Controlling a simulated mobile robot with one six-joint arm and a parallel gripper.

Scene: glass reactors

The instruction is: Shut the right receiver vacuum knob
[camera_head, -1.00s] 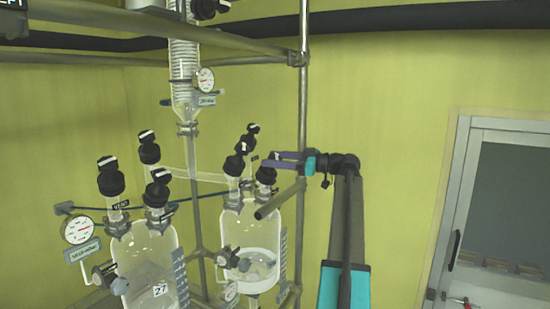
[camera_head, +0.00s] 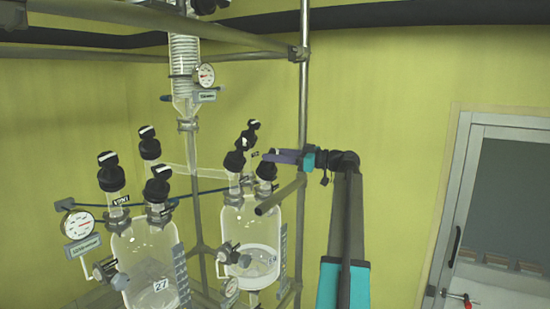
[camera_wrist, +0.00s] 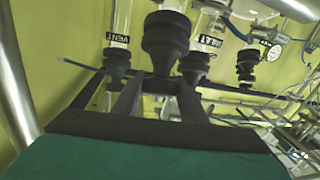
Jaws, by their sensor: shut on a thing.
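The right receiver is a clear glass vessel (camera_head: 235,221) holding some pale contents, with several black knobs on its necks. My gripper (camera_head: 270,156) comes in from the right at the height of these knobs. In the wrist view my gripper (camera_wrist: 160,84) has its two dark fingers on either side of a black ribbed knob (camera_wrist: 165,38) and is shut on it. In the head view the fingertips are by the front right knob (camera_head: 265,171), partly overlapping the group. I cannot tell which knob is the vacuum one by its label.
A left glass vessel (camera_head: 145,245) with several black knobs and a round gauge (camera_head: 78,224) stands nearby. A metal post (camera_head: 303,100) rises close beside my gripper. A glass coil column (camera_head: 184,60) hangs above. Open wall space lies to the right, before a door (camera_head: 465,230).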

